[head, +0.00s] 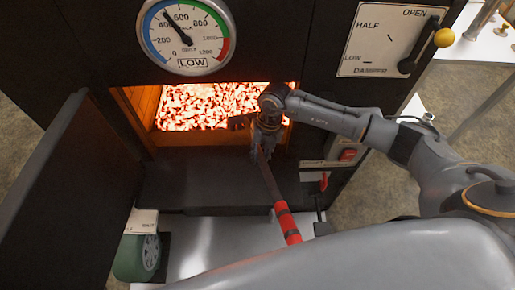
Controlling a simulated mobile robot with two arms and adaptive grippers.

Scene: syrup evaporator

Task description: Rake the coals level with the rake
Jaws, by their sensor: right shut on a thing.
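The glowing coals (205,106) lie in the open firebox, seen through its lit mouth below the gauge. They show as a bright orange and white bed; how level it is cannot be told. My right gripper (262,148) is at the right side of the firebox mouth, shut on the rake (272,186). The rake's dark shaft runs down toward me to a red grip (288,224). Its far end is mostly hidden behind my gripper, near the mouth. My left gripper is not in view; a grey arm link crosses the bottom of the picture.
The firebox door (68,190) stands open at the left. A dark ledge (205,187) lies before the mouth. The round gauge (187,35) reads in the low range.

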